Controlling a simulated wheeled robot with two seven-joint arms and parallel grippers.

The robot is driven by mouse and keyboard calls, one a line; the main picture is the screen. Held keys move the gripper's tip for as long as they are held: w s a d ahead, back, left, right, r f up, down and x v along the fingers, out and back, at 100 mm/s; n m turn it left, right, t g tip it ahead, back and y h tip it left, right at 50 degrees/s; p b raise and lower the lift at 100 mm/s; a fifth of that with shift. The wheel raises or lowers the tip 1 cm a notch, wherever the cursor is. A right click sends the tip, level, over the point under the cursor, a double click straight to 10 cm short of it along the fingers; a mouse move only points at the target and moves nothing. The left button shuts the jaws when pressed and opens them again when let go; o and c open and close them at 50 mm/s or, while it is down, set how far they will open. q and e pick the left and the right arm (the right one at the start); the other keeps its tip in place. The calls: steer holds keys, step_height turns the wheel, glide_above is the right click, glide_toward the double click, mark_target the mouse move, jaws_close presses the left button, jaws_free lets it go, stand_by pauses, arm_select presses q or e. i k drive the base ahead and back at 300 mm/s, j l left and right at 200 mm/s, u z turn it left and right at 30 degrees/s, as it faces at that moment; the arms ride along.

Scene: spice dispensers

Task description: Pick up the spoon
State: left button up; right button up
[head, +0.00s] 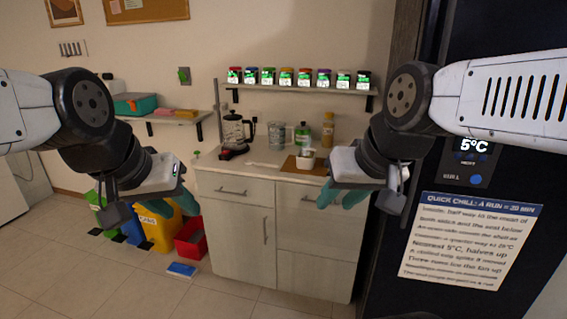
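I cannot make out a spoon for certain. A thin pale item (262,165) lies on the counter (235,168), too small to identify. A small white cup or bowl (307,154) stands on a brown board (291,164) at the counter's right part. My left gripper (176,206) hangs left of the counter, in front of the bins, its teal fingers apart and empty. My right gripper (342,198) is in front of the counter's right end, its teal fingers apart and empty. Neither gripper touches anything on the counter.
A glass kettle or press (233,130), a clear jug (277,135), a green bottle (302,134) and a yellow bottle (328,130) stand at the counter's back. Several spice dispensers (286,77) line the shelf (300,90) above. A dark fridge (500,140) stands at right. Coloured bins (160,232) are at left.

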mark_target(247, 162)
steer(key=i+j+z, duration=0.1)
steer(key=z, duration=0.35)
steer(key=i+j+z, duration=0.2)
steer(key=z, duration=0.2)
steer(key=i+j+z, duration=0.1)
steer(key=i+j, duration=0.15)
steer(key=i+j+z, duration=0.1)
steer(key=i+j, duration=0.15)
steer(key=j, duration=0.25)
steer(key=i+j, duration=0.25)
steer(key=j, duration=0.2)
steer(key=i+j+z, duration=0.15)
steer(key=j, duration=0.25)
steer(key=i, duration=0.1)
